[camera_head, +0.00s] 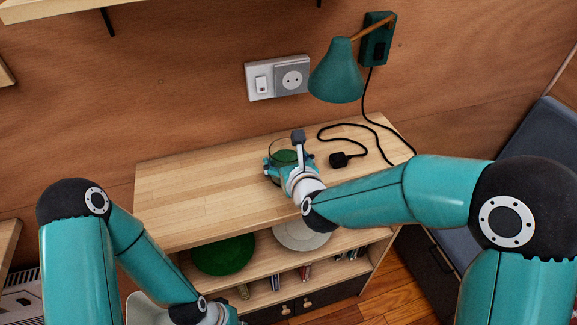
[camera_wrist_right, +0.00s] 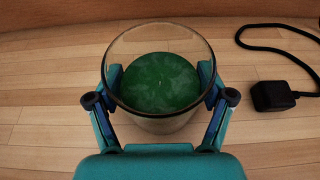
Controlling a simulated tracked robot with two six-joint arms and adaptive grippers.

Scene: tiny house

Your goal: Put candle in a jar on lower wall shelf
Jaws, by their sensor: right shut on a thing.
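The candle in a jar (camera_wrist_right: 158,82) is a clear glass with green wax. In the right wrist view it stands upright between the two fingers of my right gripper (camera_wrist_right: 160,100), which is shut on it. In the head view the candle (camera_head: 284,156) is at the wooden cabinet top, partly hidden by my right gripper (camera_head: 287,170). I cannot tell whether it touches the top. Part of a wall shelf (camera_head: 55,8) shows at the upper left, with a black bracket under it. My left gripper (camera_head: 215,314) is at the bottom edge, mostly cut off, its fingers out of sight.
The cabinet top (camera_head: 190,190) is clear on the left. A black plug (camera_head: 340,159) and cable lie right of the candle. A teal wall lamp (camera_head: 337,72) hangs above, beside a socket (camera_head: 292,79). Green (camera_head: 224,254) and white plates sit on the shelf below.

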